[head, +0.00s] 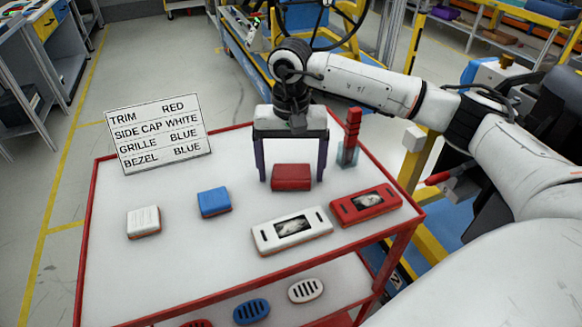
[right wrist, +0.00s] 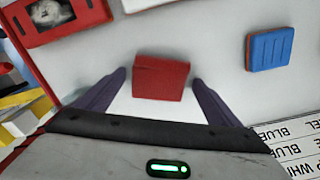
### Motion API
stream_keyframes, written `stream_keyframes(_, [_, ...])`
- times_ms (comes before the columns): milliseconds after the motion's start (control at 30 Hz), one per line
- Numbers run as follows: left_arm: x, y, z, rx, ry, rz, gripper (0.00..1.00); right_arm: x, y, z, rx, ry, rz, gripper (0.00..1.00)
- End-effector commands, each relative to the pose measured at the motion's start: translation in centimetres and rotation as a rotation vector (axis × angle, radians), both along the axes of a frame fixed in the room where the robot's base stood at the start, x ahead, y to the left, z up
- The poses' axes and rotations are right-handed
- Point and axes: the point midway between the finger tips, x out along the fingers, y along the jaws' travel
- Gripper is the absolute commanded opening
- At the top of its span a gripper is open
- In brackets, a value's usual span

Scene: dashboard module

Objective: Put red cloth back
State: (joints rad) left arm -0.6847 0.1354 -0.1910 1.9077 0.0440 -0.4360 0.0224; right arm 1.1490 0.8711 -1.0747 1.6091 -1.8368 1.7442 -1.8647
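The red cloth (head: 291,177), a folded block, lies on the white table top (head: 180,262) near the middle of its far half. My right gripper (head: 292,181) points down over it, fingers open with one on each side of the cloth. In the right wrist view the red cloth (right wrist: 161,78) sits between the purple fingertips (right wrist: 158,82), with a small gap at each side. Whether the fingertips touch the table I cannot tell. My left gripper is not in view.
A white cloth (head: 144,221) and a blue cloth (head: 214,202) lie left. White (head: 292,231) and red (head: 366,205) panels lie in front and right. A red upright object in a clear holder (head: 347,158) stands close right of the gripper. A sign (head: 158,134) stands at the back left.

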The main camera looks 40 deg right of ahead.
Motion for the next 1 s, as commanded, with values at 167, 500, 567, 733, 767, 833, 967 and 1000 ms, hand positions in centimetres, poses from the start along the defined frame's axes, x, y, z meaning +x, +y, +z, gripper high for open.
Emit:
stream_keyframes(167, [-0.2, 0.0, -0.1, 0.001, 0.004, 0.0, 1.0, 0.0, 0.0, 0.0, 0.0, 0.0, 0.0, 0.87])
stream_keyframes(500, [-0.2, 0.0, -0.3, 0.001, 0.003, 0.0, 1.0, 0.2, 0.1, 4.4, 0.0, -0.006, 0.0, 0.87])
stream_keyframes(567, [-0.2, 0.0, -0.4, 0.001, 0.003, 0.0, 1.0, 0.2, 0.1, 5.7, 0.001, -0.007, 0.0, 0.87])
stream_keyframes(733, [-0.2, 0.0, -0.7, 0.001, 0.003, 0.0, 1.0, 0.1, 0.1, 9.3, 0.0, -0.005, 0.0, 0.87])
stream_keyframes(767, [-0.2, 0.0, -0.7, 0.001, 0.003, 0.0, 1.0, 0.1, 0.1, 9.8, 0.0, -0.005, 0.0, 0.87])
stream_keyframes(833, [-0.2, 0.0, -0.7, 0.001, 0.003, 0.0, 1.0, 0.1, 0.1, 10.8, 0.001, -0.003, 0.0, 0.87])
stream_keyframes(967, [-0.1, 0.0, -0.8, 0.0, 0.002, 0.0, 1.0, 0.1, 0.1, 12.0, 0.0, -0.001, 0.001, 0.87])
stream_keyframes(1000, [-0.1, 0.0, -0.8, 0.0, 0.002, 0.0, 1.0, 0.1, 0.1, 12.2, 0.0, -0.001, 0.001, 0.87])
